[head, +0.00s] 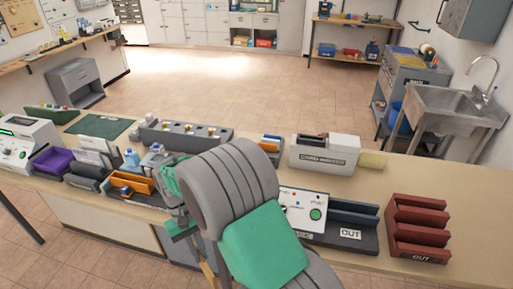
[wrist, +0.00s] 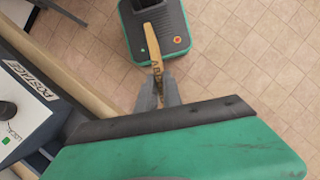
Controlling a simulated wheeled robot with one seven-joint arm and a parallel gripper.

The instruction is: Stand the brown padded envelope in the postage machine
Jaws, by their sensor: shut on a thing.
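The brown padded envelope (wrist: 152,48) shows edge-on in the wrist view, with part of some dark lettering on it. My gripper (wrist: 157,88) is shut on its near end and holds it over the floor, off the counter's edge. In the head view a tan strip of the envelope (head: 207,272) shows beside my arm. The postage machine (head: 301,208) is white with a green button and stands on the counter, partly hidden by my arm. Its POSTAGE label and white face also show at the left of the wrist view (wrist: 22,108). The envelope is apart from it.
Right of the machine are a dark OUT tray (head: 352,222) and a dark red tiered rack (head: 418,228). A white labelled box (head: 324,155) stands behind. Left on the counter are an orange holder (head: 130,186) and a purple tray (head: 55,160). The floor beyond is clear.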

